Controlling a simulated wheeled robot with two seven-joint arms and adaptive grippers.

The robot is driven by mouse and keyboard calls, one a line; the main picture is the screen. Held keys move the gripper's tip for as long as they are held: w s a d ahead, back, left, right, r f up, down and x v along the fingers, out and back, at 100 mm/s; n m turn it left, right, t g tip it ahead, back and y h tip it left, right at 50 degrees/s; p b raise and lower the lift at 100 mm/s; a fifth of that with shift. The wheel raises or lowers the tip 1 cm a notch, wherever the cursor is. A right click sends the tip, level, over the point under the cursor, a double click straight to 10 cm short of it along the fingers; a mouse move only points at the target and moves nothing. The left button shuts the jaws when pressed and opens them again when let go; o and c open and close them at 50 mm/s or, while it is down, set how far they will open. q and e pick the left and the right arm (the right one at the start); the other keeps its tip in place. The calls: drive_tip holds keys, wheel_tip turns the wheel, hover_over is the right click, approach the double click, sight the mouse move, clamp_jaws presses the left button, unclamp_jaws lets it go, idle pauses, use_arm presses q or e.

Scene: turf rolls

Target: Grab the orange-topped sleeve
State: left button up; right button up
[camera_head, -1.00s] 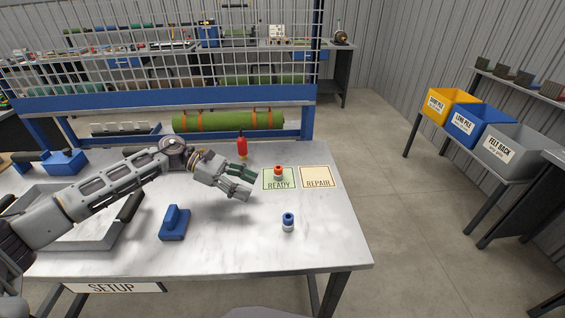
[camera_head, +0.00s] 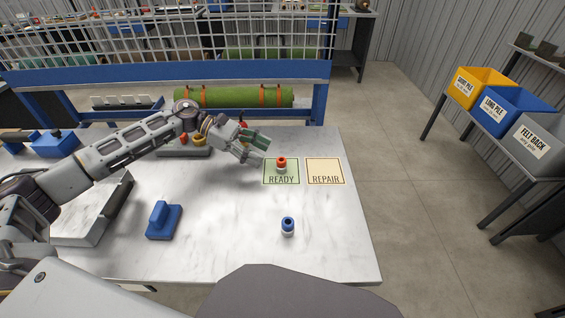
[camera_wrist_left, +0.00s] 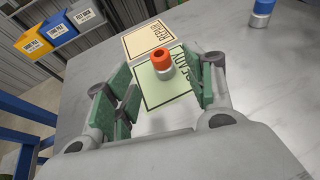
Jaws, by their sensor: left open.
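The orange-topped sleeve (camera_head: 281,164) stands upright on the green READY card (camera_head: 283,180). In the left wrist view the orange-topped sleeve (camera_wrist_left: 160,62) shows ahead of and between the open fingers, untouched. My left gripper (camera_head: 258,146) is open and empty, just left of the sleeve in the head view. It also shows in the left wrist view (camera_wrist_left: 163,92) with green finger pads on both sides. A blue-topped sleeve (camera_head: 288,227) stands on the bare table in front of the card. My right gripper is not in view.
The REPAIR card (camera_head: 325,172) lies empty right of the READY card. A blue tool (camera_head: 163,221) and a grey tray (camera_head: 92,222) are on the left of the table (camera_head: 225,245). A green turf roll (camera_head: 232,97) lies behind. Labelled bins (camera_head: 515,110) stand far right.

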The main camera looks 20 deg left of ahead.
sight(281, 159)
use_arm(q)
drive_tip(key=shift+x, duration=1.15)
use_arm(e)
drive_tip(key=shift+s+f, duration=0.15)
use_arm(q)
drive_tip(key=shift+x, duration=0.8)
drive_tip(key=x, duration=0.2)
drive_tip(key=shift+d, duration=0.4)
drive_tip(key=shift+d+f+p, duration=0.2)
drive_tip(key=shift+d+p, duration=0.05)
drive_tip(key=shift+p, duration=0.05)
drive_tip(key=shift+d, duration=0.1)
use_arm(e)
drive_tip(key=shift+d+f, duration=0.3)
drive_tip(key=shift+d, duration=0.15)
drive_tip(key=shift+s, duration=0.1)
